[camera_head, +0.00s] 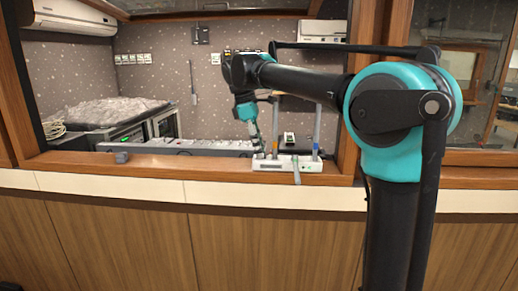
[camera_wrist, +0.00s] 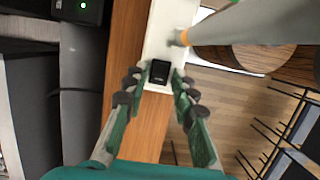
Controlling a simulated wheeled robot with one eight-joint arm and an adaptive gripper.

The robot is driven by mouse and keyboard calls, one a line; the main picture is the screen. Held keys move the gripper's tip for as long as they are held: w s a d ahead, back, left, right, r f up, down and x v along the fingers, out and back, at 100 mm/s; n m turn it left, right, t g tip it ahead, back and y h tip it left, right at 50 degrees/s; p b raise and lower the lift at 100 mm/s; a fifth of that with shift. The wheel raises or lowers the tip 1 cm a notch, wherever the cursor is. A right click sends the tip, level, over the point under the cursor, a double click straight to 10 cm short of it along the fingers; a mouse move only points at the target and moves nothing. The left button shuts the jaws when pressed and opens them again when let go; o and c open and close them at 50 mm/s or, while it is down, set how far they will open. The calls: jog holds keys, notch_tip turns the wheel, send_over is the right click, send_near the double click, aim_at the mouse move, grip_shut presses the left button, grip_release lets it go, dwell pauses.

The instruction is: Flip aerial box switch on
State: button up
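The aerial box, a slim white box (camera_head: 311,167) with upright grey aerials (camera_head: 317,130), sits on the wooden window ledge. Its white body (camera_wrist: 165,30) runs down from the top of the wrist view. A small black rocker switch (camera_wrist: 159,72) is at its near end; whether it is on or off cannot be told. My gripper (camera_head: 262,153) points down at the left end of the box in the head view. In the wrist view my gripper (camera_wrist: 158,87) is open and empty, its green fingers with dark tips on either side of the switch. Contact cannot be told.
A grey aerial (camera_wrist: 250,25) with an orange base leans close to the right finger in the wrist view. A long grey console (camera_head: 180,147) lies behind the ledge (camera_head: 210,165). The ledge between is clear.

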jog(key=shift+o, duration=0.4)
jog(key=v, duration=1.2)
